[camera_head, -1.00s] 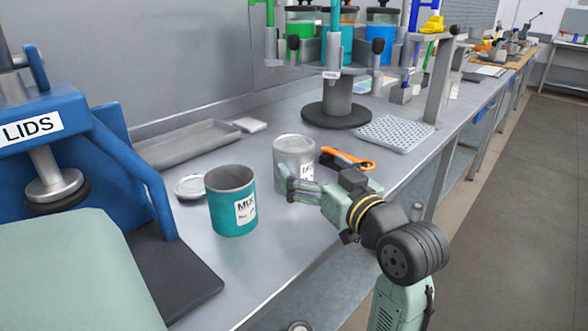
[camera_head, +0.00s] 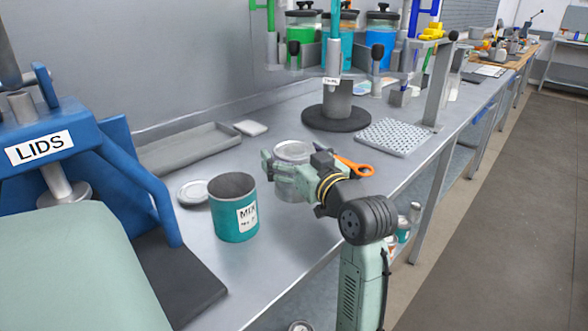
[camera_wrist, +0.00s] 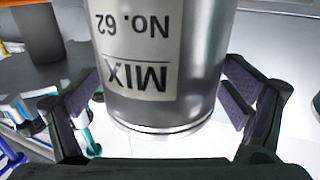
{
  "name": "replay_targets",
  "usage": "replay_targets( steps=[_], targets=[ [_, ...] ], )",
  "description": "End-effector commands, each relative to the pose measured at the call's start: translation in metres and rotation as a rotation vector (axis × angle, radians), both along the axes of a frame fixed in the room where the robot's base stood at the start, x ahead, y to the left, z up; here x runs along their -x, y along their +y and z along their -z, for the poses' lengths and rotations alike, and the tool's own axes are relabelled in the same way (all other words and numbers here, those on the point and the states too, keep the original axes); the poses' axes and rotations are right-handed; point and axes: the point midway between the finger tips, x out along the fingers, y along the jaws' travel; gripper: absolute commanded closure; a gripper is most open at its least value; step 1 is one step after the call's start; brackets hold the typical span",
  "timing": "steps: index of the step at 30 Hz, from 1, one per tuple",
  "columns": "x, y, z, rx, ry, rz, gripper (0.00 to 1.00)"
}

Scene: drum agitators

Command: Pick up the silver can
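The silver can (camera_head: 293,152) stands upright on the metal bench in the head view, partly hidden behind my gripper (camera_head: 275,176). In the wrist view the silver can (camera_wrist: 195,60) fills the middle, with a label reading MIX No. 62 upside down. My gripper (camera_wrist: 160,112) is open, with one finger on each side of the can. A gap shows between the can and each finger in the wrist view.
A teal can (camera_head: 232,222) with a MIX label stands left of the gripper. A round lid (camera_head: 193,192) lies behind it. An orange-handled tool (camera_head: 355,167) lies to the right. A grey tray (camera_head: 190,148) and a perforated mat (camera_head: 393,137) are farther back.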

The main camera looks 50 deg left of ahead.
Motion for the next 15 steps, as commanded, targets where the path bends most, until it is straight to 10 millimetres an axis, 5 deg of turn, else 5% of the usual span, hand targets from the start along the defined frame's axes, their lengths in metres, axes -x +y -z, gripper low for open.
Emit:
replay_targets(
  steps=[15],
  targets=[
    [0.0001,-0.0003,-0.0001,0.0,0.0,0.0,0.44]
  ],
)
